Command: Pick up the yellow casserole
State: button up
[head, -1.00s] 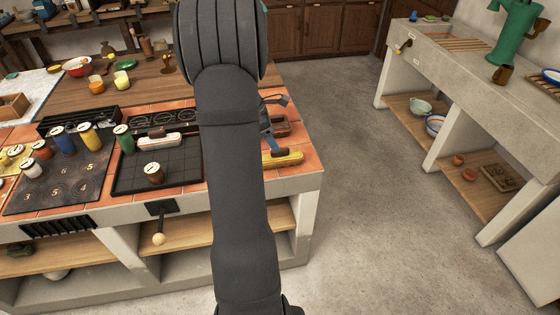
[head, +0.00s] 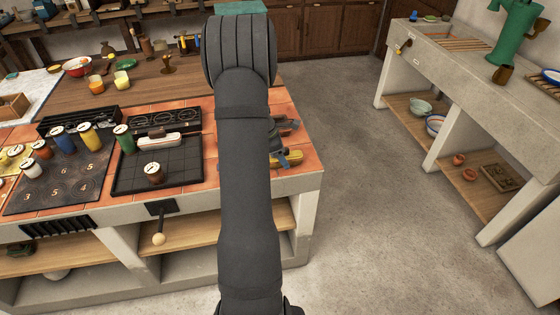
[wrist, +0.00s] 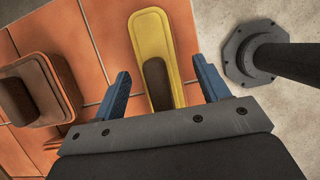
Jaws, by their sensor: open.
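The yellow casserole (head: 290,158) is a long dish at the right front corner of the tiled counter, partly hidden by my arm in the head view. In the wrist view the yellow casserole (wrist: 172,32) lies lengthwise, with a dark brown handle along its middle. My gripper (wrist: 164,88) is open, with one blue finger on each side of the casserole's near end and visible gaps to both sides. Nothing is held. In the head view my gripper (head: 284,154) is over the casserole, partly hidden.
A brown casserole (wrist: 22,95) with a handle sits to the left on the orange tiles (wrist: 92,50). The counter edge and floor lie just right of the yellow one. Several coloured jars, a white casserole (head: 159,141) and a black grill (head: 187,175) stand further left.

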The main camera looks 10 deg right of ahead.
jog(key=c, duration=1.3)
jog(key=shift+r, duration=0.1)
